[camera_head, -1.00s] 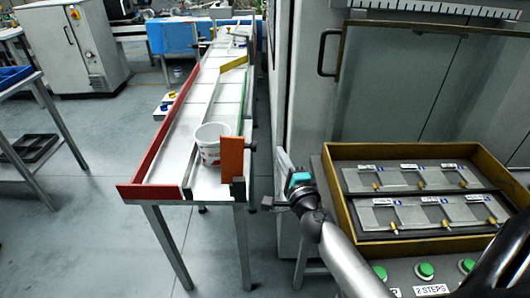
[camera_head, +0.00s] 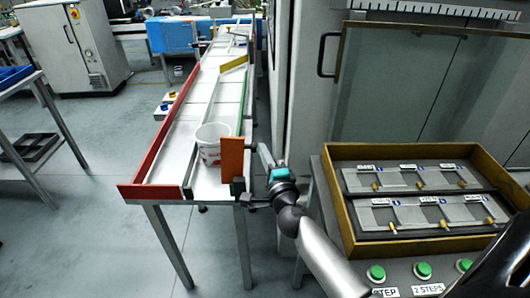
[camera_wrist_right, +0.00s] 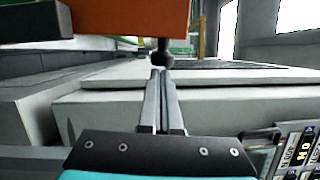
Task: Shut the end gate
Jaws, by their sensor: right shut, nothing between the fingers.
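The end gate (camera_head: 232,158) is an orange upright plate at the near right end of the sloping table (camera_head: 166,191), beside a dark post. A white bucket (camera_head: 210,146) with red marking stands just behind and left of it. My right gripper (camera_head: 263,152) is shut and empty, just right of the gate. In the right wrist view, the orange gate (camera_wrist_right: 130,18) fills the top, with a dark round knob (camera_wrist_right: 163,53) below its edge. The closed fingertips (camera_wrist_right: 160,74) are just below the knob in the picture; I cannot tell whether they touch it. My left gripper is out of view.
A yellow-rimmed box (camera_head: 345,216) with labelled plates stands at right, above green buttons (camera_head: 423,270). A grey cabinet with a door handle (camera_head: 328,52) rises behind it. A red side rail (camera_head: 170,115) edges the table. Open floor lies left.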

